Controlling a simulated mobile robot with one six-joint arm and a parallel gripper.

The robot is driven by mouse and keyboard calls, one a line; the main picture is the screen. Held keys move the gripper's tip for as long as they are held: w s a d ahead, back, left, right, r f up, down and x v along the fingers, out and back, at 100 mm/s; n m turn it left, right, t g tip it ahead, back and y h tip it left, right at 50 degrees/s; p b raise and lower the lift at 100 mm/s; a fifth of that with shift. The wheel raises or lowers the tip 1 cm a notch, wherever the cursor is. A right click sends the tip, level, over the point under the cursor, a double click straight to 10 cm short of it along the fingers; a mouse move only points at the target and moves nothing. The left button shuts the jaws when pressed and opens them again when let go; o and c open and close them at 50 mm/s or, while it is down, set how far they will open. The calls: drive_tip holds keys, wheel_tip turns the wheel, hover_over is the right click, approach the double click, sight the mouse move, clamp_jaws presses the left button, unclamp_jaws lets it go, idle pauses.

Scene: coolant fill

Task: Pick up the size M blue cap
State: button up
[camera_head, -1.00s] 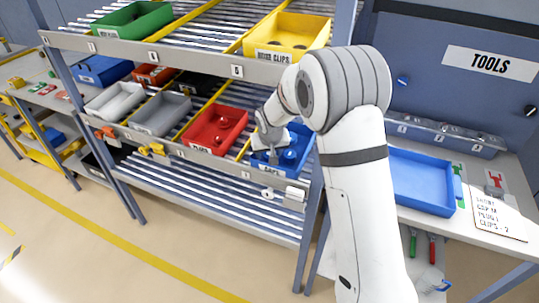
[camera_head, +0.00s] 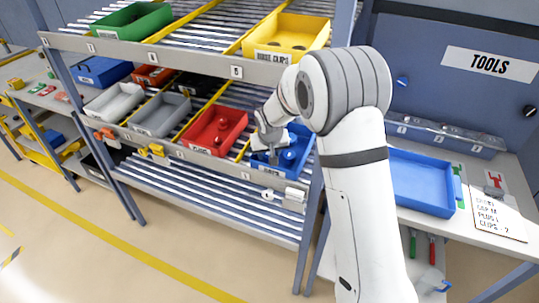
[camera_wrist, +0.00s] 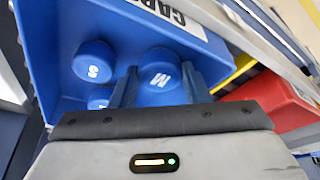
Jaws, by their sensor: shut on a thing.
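The size M blue cap (camera_wrist: 160,76), marked with a white M, is between my gripper's fingers in the wrist view. My gripper (camera_wrist: 158,88) is shut on it, inside the blue caps bin (camera_wrist: 165,22). A smaller blue cap marked S (camera_wrist: 94,62) lies to its left, and another blue cap (camera_wrist: 100,103) is partly hidden below that one. In the head view my gripper (camera_head: 270,150) reaches into the caps bin (camera_head: 303,140), and a blue cap (camera_head: 288,157) shows beside it. The held cap is hidden there.
A red bin (camera_head: 215,130) stands left of the caps bin, with grey bins further left. A yellow hose clips bin (camera_head: 288,35) is on the shelf above. An empty blue tray (camera_head: 420,182) and an order card (camera_head: 498,215) lie on the bench at right.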

drive_tip(key=shift+r+b, duration=0.4)
drive_tip(key=shift+r, duration=0.15)
drive_tip(key=t+b, duration=0.1)
drive_tip(key=b, duration=0.1)
drive_tip(key=t+b, duration=0.1)
drive_tip(key=shift+s+f+b, duration=0.25)
drive_tip(key=shift+s+b, duration=0.15)
drive_tip(key=t+b, duration=0.1)
drive_tip(key=b, duration=0.2)
drive_tip(key=shift+s, duration=0.2)
drive_tip(key=shift+s+b, duration=0.1)
drive_tip(key=shift+b, duration=0.85)
wheel_tip(320, 180, up, 7)
drive_tip(key=s+p, duration=0.2)
drive_tip(key=p, duration=0.1)
drive_tip(key=s+d+r+g+b, duration=0.1)
drive_tip(key=s+d+g+b, duration=0.1)
drive_tip(key=s, duration=1.8)
drive_tip(key=shift+s+d+g, duration=0.3)
drive_tip(key=shift+d+g, duration=0.15)
drive_tip(key=shift+g, duration=0.05)
